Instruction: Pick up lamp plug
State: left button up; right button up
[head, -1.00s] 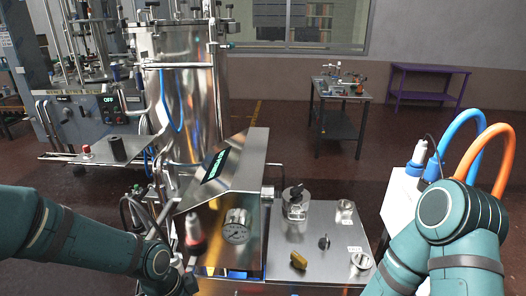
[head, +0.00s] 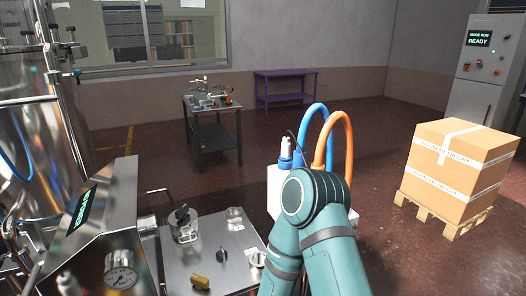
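A white and blue plug-like connector (head: 286,153) with a thin dark cable stands upright on the white box (head: 275,190), behind my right arm. A pale rounded tip (head: 68,283) of a second, similar piece shows at the lower left edge, mostly cut off. I cannot tell which of them is the lamp plug. My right arm fills the lower middle and partly covers the white box; its gripper is out of view. My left arm and gripper are out of view.
A gauge (head: 121,276) is at left. Blue (head: 312,125) and orange (head: 348,150) hoses arch over the white box. A carton (head: 460,170) sits on a pallet at right.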

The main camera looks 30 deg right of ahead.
aim_at(285, 157)
jog(key=u, duration=0.95)
jog(key=z, duration=2.05)
jog(key=i+l+z, duration=0.2)
jog(key=z, duration=0.15)
jog(key=i+l+z, duration=0.55)
jog(key=z, duration=0.15)
jog(key=i+l+z, duration=0.25)
jog(key=i+z, duration=0.65)
jog(key=i, duration=0.2)
